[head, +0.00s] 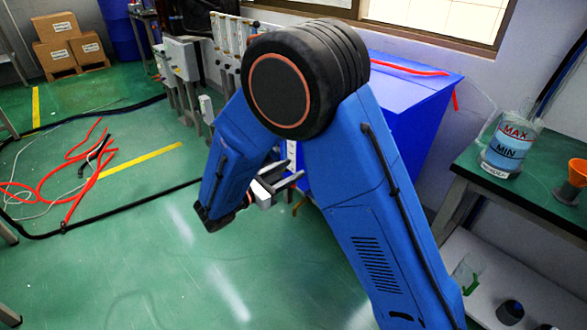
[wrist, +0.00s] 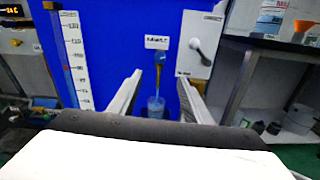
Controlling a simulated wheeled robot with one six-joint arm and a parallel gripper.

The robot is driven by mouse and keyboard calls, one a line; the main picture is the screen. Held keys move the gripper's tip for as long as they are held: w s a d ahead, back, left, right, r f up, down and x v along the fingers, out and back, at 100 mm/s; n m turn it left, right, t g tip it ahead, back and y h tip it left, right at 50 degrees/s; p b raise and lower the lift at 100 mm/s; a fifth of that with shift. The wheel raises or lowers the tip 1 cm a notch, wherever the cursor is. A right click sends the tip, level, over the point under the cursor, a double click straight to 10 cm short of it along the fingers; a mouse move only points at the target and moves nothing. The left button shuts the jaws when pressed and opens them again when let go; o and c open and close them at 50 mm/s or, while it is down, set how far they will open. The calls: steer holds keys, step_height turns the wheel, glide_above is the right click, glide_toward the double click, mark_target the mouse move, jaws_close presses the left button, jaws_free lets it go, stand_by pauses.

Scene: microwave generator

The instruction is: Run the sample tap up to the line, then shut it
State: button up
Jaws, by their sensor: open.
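The sample tap (wrist: 159,64) is a small brass-coloured fitting on the blue cabinet's face, under a white label reading SAMPLE (wrist: 157,42). A clear beaker (wrist: 155,105) stands below the tap with bluish contents; its line and exact level are too small to read. My gripper (wrist: 160,88) is open and empty, its two fingers framing the tap and beaker in the wrist view without visible contact. In the head view my gripper (head: 280,184) is at the blue cabinet's near left side, partly behind my arm, which hides the tap and beaker there.
The blue cabinet (head: 415,95) carries a white scale (wrist: 73,60) left of the tap and a white panel with a grey lever (wrist: 198,50) right of it. A bench at right holds a MAX/MIN container (head: 508,152) and orange funnel (head: 577,175). Red hoses (head: 85,170) lie on the floor.

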steer(key=x, duration=1.7)
steer(key=shift+d, duration=0.15)
steer(key=shift+w, duration=0.1)
steer(key=shift+c, duration=0.7)
steer(key=c, duration=0.9)
